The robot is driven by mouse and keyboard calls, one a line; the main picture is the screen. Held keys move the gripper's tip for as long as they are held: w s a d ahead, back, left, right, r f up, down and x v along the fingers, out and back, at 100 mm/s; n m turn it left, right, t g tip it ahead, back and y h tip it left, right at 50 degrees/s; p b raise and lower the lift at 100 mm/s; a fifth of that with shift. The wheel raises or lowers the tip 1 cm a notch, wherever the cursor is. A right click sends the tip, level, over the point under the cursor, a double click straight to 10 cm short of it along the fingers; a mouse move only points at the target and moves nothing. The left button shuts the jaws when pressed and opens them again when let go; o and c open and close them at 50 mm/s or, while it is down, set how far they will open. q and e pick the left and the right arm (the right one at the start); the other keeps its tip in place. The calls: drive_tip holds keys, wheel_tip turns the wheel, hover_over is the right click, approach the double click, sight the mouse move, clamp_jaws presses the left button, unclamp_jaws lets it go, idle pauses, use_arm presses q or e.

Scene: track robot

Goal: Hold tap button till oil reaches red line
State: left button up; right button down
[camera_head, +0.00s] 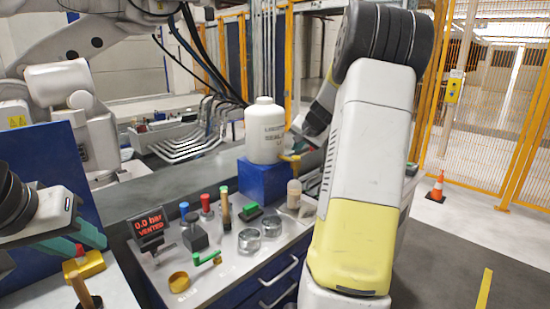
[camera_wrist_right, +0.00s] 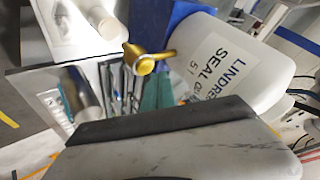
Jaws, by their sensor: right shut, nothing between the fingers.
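A white oil container (camera_head: 265,130) labelled as seal oil stands on a blue block (camera_head: 262,180). Its yellow tap (camera_head: 290,158) points out to the right, above a small pale bottle (camera_head: 293,193). The tap (camera_wrist_right: 142,61) and the container (camera_wrist_right: 225,65) also show in the right wrist view. My right gripper's teal fingers (camera_wrist_right: 157,91) are shut and empty, close to the tap; I cannot tell if they touch it. My left gripper (camera_head: 85,238) looks open and empty at the left. No red line or oil level can be made out.
The bench holds a red display (camera_head: 150,222) reading 0.0 bar VENTED, two round metal pieces (camera_head: 249,240), a yellow ring (camera_head: 179,282) and several coloured-top tools. A yellow and red item (camera_head: 85,264) sits below my left gripper. A cone (camera_head: 436,188) stands on the floor.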

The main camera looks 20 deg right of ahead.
sight(297, 158)
drive_tip(key=shift+f, duration=0.15)
drive_tip(key=shift+f, duration=0.25)
drive_tip(key=shift+f, duration=0.5)
idle(1.8)
idle(0.5)
drive_tip(key=shift+r, duration=0.9)
drive_tip(key=shift+r, duration=2.55)
